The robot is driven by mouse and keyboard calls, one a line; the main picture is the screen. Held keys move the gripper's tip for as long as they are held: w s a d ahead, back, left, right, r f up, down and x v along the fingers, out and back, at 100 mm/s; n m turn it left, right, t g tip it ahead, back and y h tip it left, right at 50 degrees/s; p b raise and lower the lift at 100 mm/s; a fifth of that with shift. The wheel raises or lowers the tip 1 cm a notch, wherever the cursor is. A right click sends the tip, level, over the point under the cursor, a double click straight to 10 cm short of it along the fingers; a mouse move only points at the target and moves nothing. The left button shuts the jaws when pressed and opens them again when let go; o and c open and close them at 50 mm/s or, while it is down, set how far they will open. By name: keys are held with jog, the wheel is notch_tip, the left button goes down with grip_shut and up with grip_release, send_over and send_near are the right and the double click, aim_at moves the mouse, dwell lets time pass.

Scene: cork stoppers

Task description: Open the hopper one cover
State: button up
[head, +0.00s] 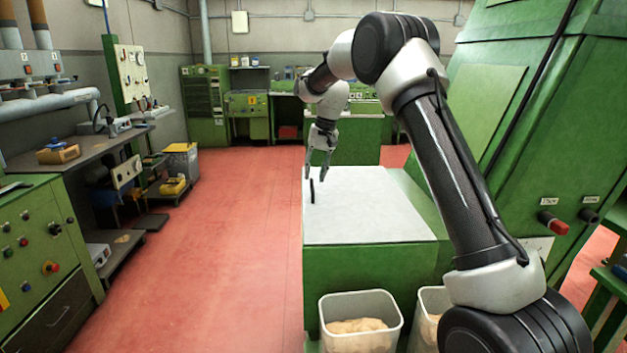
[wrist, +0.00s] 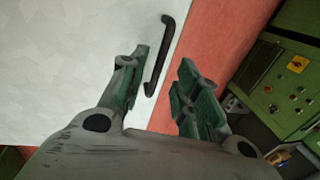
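The hopper one cover is most likely the pale flat lid (head: 370,210) on the green machine body in the head view, and it lies flat and closed. A black bar handle (head: 312,190) stands near its left edge. My gripper (head: 315,173) points down just above the handle, with its fingers spread and empty. In the wrist view the lid (wrist: 75,55) fills the left side, and the handle (wrist: 158,65) shows between the open fingers of my gripper (wrist: 164,62), nearer the left finger. I cannot tell the exact height gap.
Bins of cork-coloured material (head: 360,308) stand in front of the machine. A tall green machine (head: 540,150) with red and black knobs rises at right. The red floor (head: 220,240) is clear at left, and a control bench (head: 40,240) stands at far left.

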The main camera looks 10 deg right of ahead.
jog(key=shift+x, duration=1.45)
grip_shut()
